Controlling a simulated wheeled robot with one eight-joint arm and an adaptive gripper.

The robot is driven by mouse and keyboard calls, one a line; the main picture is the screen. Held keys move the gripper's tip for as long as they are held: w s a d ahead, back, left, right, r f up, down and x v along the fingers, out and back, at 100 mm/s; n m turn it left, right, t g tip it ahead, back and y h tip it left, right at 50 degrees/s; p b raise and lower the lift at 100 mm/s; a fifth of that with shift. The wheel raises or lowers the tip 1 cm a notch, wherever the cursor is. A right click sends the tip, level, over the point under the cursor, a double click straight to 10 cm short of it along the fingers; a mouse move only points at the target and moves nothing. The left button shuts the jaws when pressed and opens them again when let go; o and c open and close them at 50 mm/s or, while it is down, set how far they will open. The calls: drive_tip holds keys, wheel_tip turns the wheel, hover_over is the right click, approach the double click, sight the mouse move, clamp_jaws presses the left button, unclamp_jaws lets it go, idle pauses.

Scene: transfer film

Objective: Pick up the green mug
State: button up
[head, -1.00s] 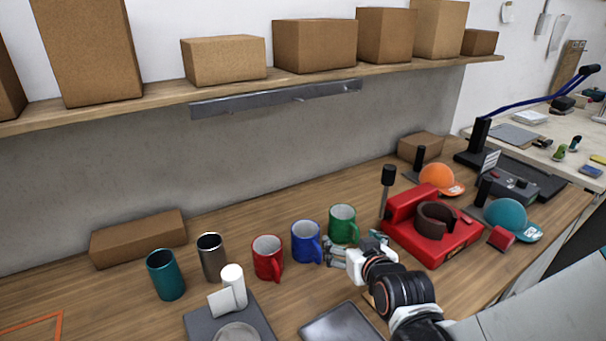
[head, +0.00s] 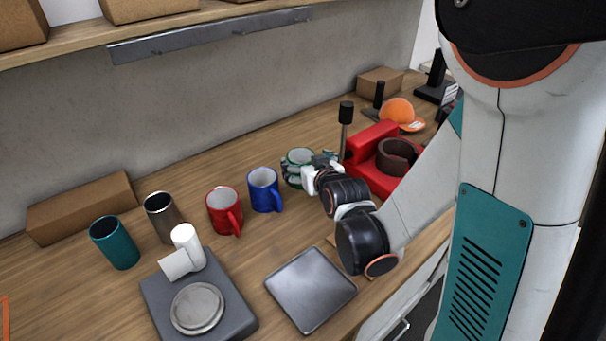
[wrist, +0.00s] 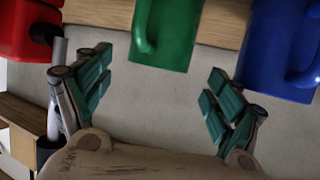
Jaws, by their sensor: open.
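The green mug (head: 300,154) stands on the wooden bench, right of the blue mug (head: 264,190), partly hidden by my gripper. In the wrist view the green mug (wrist: 172,35) shows at the top, with its lower part cut off by the frame. My gripper (head: 304,174) is open at the near side of the mug. In the wrist view the teal-padded fingers of my gripper (wrist: 160,65) are spread on either side, with the mug beyond the gap between them. No contact with the mug is clear.
The blue mug stands close on the left, and the red mug (head: 223,210) beyond it. A red press (head: 366,150) with a dark handle is close on the right. A grey plate (head: 310,289) lies in front. A shelf (head: 70,49) runs above.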

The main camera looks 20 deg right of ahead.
sight(298, 154)
drive_tip(key=b+x, duration=0.2)
drive_tip(key=x, duration=0.3)
drive_tip(key=shift+w, duration=0.1)
drive_tip(key=shift+r, duration=0.1)
drive_tip(key=c, duration=1.8)
